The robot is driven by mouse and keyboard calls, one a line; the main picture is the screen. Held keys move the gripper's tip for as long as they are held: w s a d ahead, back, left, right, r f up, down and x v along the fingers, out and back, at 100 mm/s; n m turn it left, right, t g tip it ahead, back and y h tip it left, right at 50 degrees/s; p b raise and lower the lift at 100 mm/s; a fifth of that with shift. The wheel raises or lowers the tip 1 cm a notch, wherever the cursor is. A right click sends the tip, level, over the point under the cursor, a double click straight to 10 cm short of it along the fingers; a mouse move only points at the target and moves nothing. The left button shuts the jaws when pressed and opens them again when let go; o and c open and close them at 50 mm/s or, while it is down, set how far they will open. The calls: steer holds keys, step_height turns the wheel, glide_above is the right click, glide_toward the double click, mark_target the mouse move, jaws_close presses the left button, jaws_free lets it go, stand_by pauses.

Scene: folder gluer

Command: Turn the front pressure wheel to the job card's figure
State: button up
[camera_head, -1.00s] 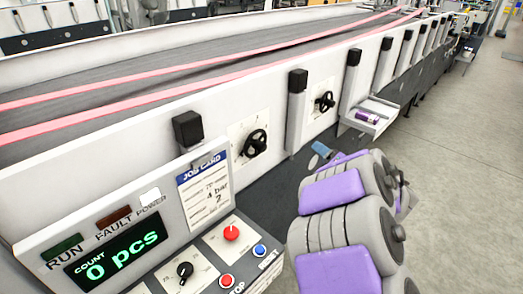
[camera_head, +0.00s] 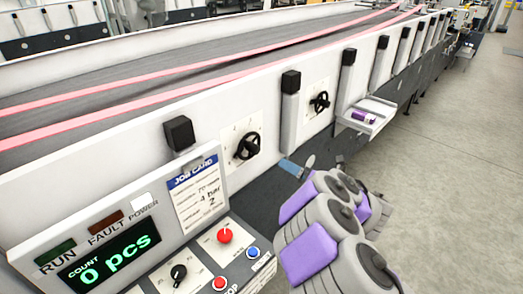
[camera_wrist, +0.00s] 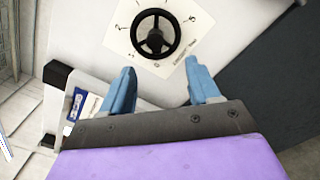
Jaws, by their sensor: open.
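The nearer black handwheel (camera_head: 248,146) sits on a white dial plate on the machine's side panel. A black handwheel (camera_wrist: 154,34) on a numbered plate fills the top of the wrist view, and seems to be this nearer one. A second handwheel (camera_head: 320,102) is farther along. The job card (camera_head: 197,190) above the console shows "4 bar" and a "2" below it. My gripper (camera_head: 299,166) is right of and below the nearer wheel. In the wrist view its blue fingers (camera_wrist: 160,72) are apart and empty, short of the wheel. The wheel's exact setting is unclear.
The control console (camera_head: 205,262) with knobs and red and blue buttons stands at the front. A black-capped post (camera_head: 290,110) rises between the wheels. A small shelf (camera_head: 366,120) holding a purple item juts out farther along. Open floor lies to the right.

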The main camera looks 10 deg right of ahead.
glide_toward(258, 152)
steer(key=w+a, duration=0.2)
steer(key=a, duration=0.1)
steer(key=w, duration=0.1)
steer(key=w+a, duration=0.1)
steer(key=w, duration=0.1)
steer(key=w+b, duration=0.1)
steer(key=w, duration=0.1)
steer(key=shift+w+a, duration=0.25)
steer(key=shift+a, duration=0.1)
steer(key=shift+w+a, duration=0.25)
steer(key=shift+a, duration=0.65)
steer(key=shift+d, duration=0.4)
steer(key=c, duration=0.4)
steer(key=shift+a, duration=0.1)
steer(key=c, duration=0.6)
